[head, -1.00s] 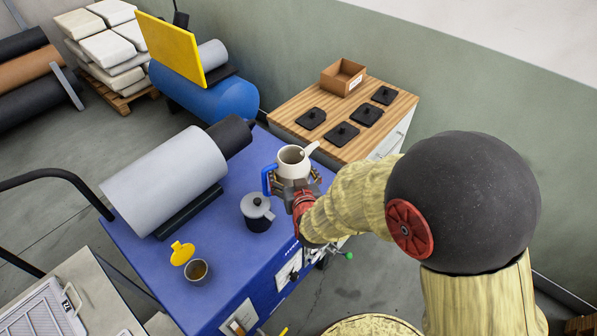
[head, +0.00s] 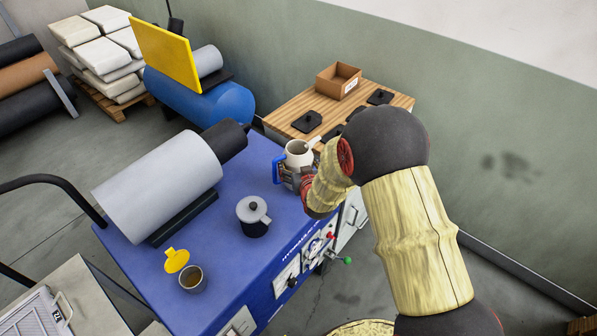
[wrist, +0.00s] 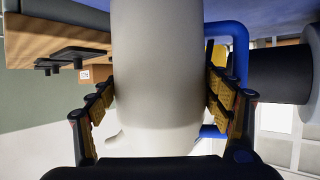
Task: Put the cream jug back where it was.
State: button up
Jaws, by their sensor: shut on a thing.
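The cream jug (head: 299,153) is a cream-white pot with a spout on its right and a blue handle on its left. It is at the far right corner of the blue cabinet top, by the wooden counter. My gripper (head: 293,178) is shut on the jug's body; the arm partly hides it. In the wrist view the jug (wrist: 158,75) fills the middle, with a finger pad against each side and the blue handle (wrist: 241,65) to the right. I cannot tell whether the jug's base touches the blue top.
The wooden counter (head: 285,115) carries black lidded plates (head: 307,122) and a brown box (head: 338,80). My arm hides part of it.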

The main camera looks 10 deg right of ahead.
jog(key=shift+w+d+f+b, duration=0.1)
jog(key=shift+w+f+b, duration=0.1)
jog(key=shift+f, duration=0.65)
jog(key=shift+w+d+f+b, duration=0.1)
jog(key=shift+f+b, duration=0.05)
jog(key=shift+f, duration=0.7)
jog(key=shift+f, duration=0.2)
jog(key=o, duration=2.1)
jog(key=shift+s, duration=0.1)
